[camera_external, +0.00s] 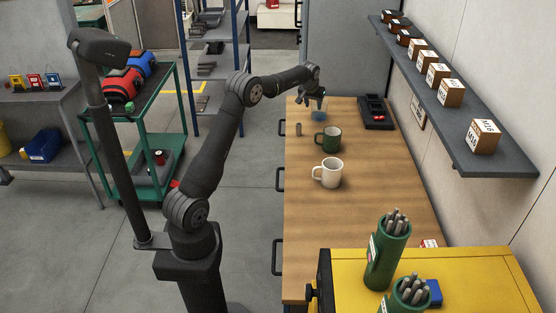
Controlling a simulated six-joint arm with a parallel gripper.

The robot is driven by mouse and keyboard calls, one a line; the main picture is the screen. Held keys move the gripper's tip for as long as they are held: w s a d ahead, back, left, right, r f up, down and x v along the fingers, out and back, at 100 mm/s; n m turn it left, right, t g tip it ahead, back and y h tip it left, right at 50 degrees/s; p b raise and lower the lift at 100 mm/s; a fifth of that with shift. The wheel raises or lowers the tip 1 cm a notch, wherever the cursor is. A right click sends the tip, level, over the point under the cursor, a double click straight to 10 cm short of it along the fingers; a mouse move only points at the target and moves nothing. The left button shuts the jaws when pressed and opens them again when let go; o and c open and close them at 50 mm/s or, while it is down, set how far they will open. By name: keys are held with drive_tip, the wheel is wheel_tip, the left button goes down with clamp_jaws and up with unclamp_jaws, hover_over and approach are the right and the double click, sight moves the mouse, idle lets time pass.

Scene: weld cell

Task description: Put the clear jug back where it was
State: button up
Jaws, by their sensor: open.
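A small bluish, see-through-looking vessel (319,117) stands on the wooden bench near its far end. It may be the clear jug, but it is too small to tell its shape or handle. My gripper (314,105) is open and points down just above it. I cannot tell whether the fingers touch it or are around its top. No other clear jug shows.
A green mug (328,139) stands just in front of the bluish vessel, with a white mug (328,173) nearer. A small grey cylinder (298,129) is to the left. A black charger (375,112) sits at the right. The near bench top is mostly clear.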

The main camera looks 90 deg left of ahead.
sight(315, 108)
drive_tip(key=shift+v, duration=1.45)
drive_tip(key=shift+f, duration=0.1)
drive_tip(key=x, duration=1.1)
drive_tip(key=shift+f, duration=0.2)
drive_tip(key=shift+w+a+f, duration=0.1)
drive_tip(key=shift+a+f, duration=0.05)
drive_tip(key=shift+a, duration=0.05)
drive_tip(key=shift+r, duration=1.75)
drive_tip(key=shift+f, duration=0.15)
